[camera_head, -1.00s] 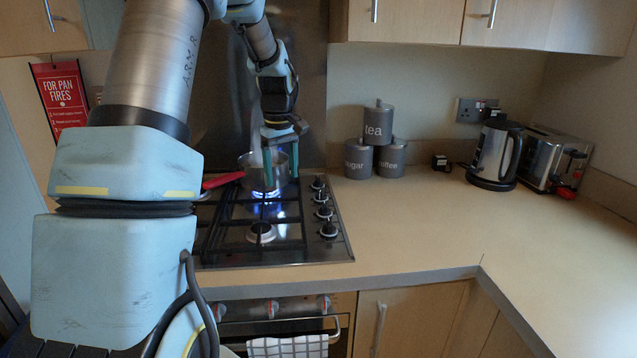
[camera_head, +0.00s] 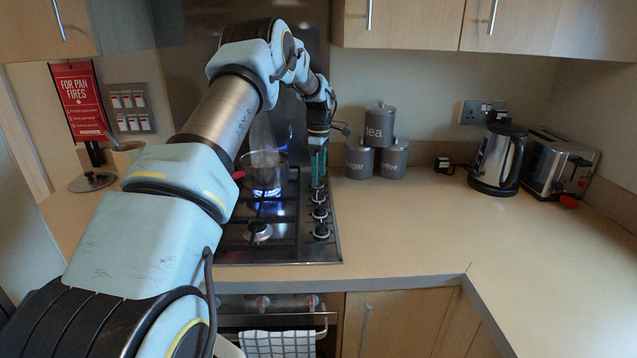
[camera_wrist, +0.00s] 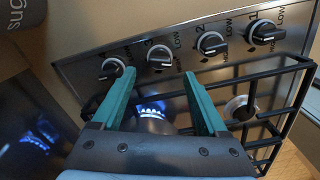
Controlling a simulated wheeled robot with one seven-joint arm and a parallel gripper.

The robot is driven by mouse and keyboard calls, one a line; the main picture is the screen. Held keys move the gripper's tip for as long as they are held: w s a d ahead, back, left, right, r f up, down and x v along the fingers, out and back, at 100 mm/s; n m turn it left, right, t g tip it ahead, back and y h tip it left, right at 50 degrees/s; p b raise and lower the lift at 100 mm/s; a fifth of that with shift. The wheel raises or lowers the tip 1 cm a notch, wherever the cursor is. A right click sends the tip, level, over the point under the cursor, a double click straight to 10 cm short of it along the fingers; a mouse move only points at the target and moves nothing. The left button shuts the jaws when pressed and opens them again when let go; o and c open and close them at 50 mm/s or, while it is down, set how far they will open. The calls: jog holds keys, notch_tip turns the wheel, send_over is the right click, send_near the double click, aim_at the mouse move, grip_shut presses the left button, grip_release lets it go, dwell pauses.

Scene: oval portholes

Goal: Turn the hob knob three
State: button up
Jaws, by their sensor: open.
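The hob knob three (camera_wrist: 159,56) is a black, round knob with a light ring, under a small "3" on the steel strip in the wrist view. In the head view it is third from the front in the knob row (camera_head: 319,197). My gripper (camera_wrist: 159,73) has two green fingers spread apart, with nothing between them. In the wrist view knob three shows between and just beyond the fingertips, with no contact visible. In the head view my gripper (camera_head: 318,180) points down over the rear of the knob row and partly covers the rearmost knob.
Knob two (camera_wrist: 211,43) and knob one (camera_wrist: 265,32) lie to the right, another knob (camera_wrist: 111,68) to the left. A pan (camera_head: 263,175) stands over a lit blue flame (camera_head: 266,193) beside my gripper. Canisters (camera_head: 379,125) stand right of the hob (camera_head: 290,250).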

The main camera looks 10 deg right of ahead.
aim_at(319, 190)
jog(key=shift+f+p, duration=0.8)
jog(key=shift+f, duration=1.75)
grip_shut()
